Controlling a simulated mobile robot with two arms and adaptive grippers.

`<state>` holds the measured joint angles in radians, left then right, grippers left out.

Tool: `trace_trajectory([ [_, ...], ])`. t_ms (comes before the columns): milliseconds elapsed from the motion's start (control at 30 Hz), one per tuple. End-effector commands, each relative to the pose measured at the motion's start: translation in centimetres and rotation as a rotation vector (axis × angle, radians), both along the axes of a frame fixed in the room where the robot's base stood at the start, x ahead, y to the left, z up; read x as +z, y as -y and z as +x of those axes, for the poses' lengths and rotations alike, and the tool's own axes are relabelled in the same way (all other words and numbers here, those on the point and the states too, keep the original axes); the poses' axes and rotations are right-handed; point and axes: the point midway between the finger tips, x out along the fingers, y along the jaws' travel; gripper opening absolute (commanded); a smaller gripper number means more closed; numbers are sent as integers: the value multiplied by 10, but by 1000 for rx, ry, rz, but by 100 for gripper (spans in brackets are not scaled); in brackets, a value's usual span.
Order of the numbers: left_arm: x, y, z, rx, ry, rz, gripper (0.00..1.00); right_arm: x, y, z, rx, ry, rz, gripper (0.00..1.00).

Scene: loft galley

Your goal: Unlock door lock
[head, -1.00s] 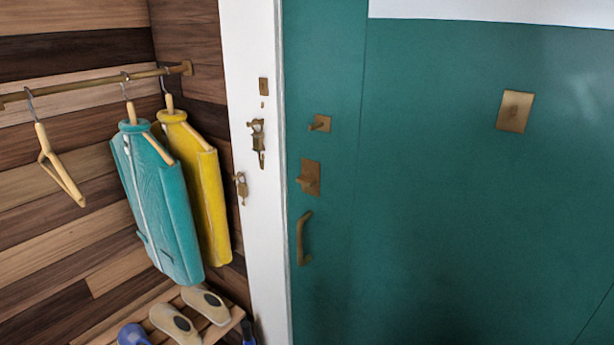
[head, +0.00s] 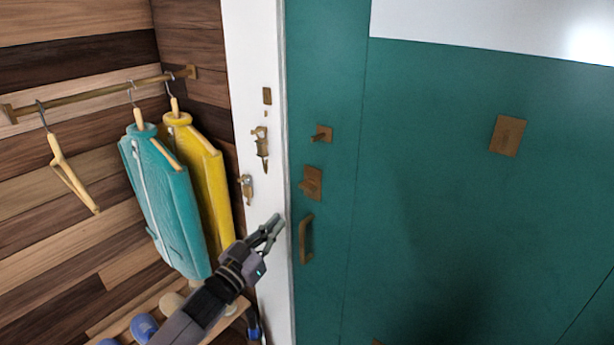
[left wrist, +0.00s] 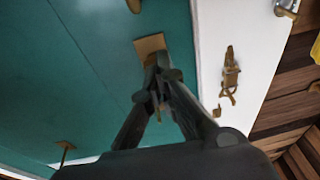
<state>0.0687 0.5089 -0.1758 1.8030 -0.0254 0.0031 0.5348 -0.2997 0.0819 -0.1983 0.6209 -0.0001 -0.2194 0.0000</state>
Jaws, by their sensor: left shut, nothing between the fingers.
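The teal door (head: 420,180) stands against the white frame (head: 258,60). Near its edge are a small brass turn-piece (head: 322,134), a larger brass plate with a knob (head: 312,183) below it, and a curved brass pull handle (head: 306,240) lowest. My left gripper (head: 277,222) is shut and empty, in front of the frame, left of the pull handle and below the knob plate. In the left wrist view its fingertips (left wrist: 160,62) overlap a brass plate (left wrist: 149,45) on the door; contact cannot be told. My right gripper is not in view.
Brass latch pieces (head: 262,147) are on the white frame. A teal jacket (head: 165,195) and a yellow one (head: 205,170) hang from a rail at the left, with an empty hanger (head: 70,180). Shoes (head: 143,327) sit on a low rack. The door's right side is free.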

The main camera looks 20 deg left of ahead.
Motion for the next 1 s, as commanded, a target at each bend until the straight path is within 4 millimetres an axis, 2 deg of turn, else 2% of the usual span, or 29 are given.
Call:
trace_trajectory([
  [33, 34, 7, -4, -28, 53, -6, 0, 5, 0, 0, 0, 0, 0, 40],
  [100, 63, 15, -10, -57, 103, -15, 0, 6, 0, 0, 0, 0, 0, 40],
  [200, 84, 20, -16, -79, 141, -22, 0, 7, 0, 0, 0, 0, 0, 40],
  [667, 91, 23, -13, -85, 150, -26, 0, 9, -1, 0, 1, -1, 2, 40],
  [833, 102, 31, 7, -85, 151, -26, 0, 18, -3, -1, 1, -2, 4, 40],
  [1000, 114, 43, 39, -84, 151, -27, 0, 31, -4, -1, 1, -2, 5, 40],
])
